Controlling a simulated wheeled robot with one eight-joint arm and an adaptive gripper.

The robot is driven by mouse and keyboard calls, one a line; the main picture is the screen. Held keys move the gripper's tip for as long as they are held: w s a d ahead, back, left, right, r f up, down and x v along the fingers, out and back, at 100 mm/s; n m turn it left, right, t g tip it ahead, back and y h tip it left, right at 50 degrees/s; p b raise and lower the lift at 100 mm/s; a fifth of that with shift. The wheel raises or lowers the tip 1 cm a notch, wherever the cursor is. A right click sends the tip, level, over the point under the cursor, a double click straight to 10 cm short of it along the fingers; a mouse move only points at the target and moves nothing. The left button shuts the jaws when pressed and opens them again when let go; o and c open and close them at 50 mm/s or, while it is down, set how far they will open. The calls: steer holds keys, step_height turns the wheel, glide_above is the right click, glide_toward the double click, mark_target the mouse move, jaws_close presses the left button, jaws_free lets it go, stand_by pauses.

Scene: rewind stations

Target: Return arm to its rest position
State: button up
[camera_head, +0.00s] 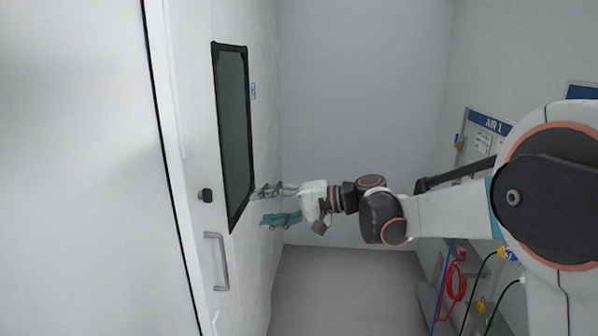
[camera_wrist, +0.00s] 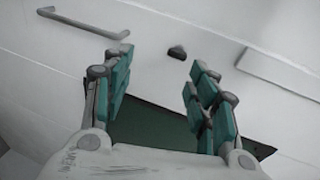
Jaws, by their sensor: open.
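My gripper (camera_head: 268,205) is at the end of my arm, which reaches from the right toward a white door (camera_head: 190,120) on the left. In the wrist view my gripper (camera_wrist: 158,95) has its two teal-padded fingers spread apart with nothing between them. The fingers are in front of the door's dark window (camera_head: 233,130), near its lower end. The window also shows between and behind the fingers in the wrist view (camera_wrist: 155,130). I cannot tell whether the fingertips touch the door.
The door has a grey handle (camera_head: 219,262) and a small black knob (camera_head: 206,195). At the right, an "AIR 1" panel (camera_head: 488,125) stands by the wall, with a red hose (camera_head: 456,280) and other hoses below. The grey floor (camera_head: 345,290) below my arm looks clear.

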steer(key=s+d+f+t+h+b, duration=0.1)
steer(key=s+d+f+h+b, duration=0.1)
steer(key=s+d+f+h, duration=0.3)
steer(key=s+d+f+n+t+h+b, duration=0.1)
steer(key=s+d+f+h, duration=0.4)
steer(key=s+d, duration=0.9)
steer(key=s+d+f+t+h+b, duration=0.2)
steer(key=s+d+f+h, duration=0.3)
steer(key=s+d, duration=0.5)
steer(key=shift+s+d+f+t+b, duration=0.2)
steer(key=shift+s+f+t+b, duration=0.25)
steer(key=shift+s, duration=0.3)
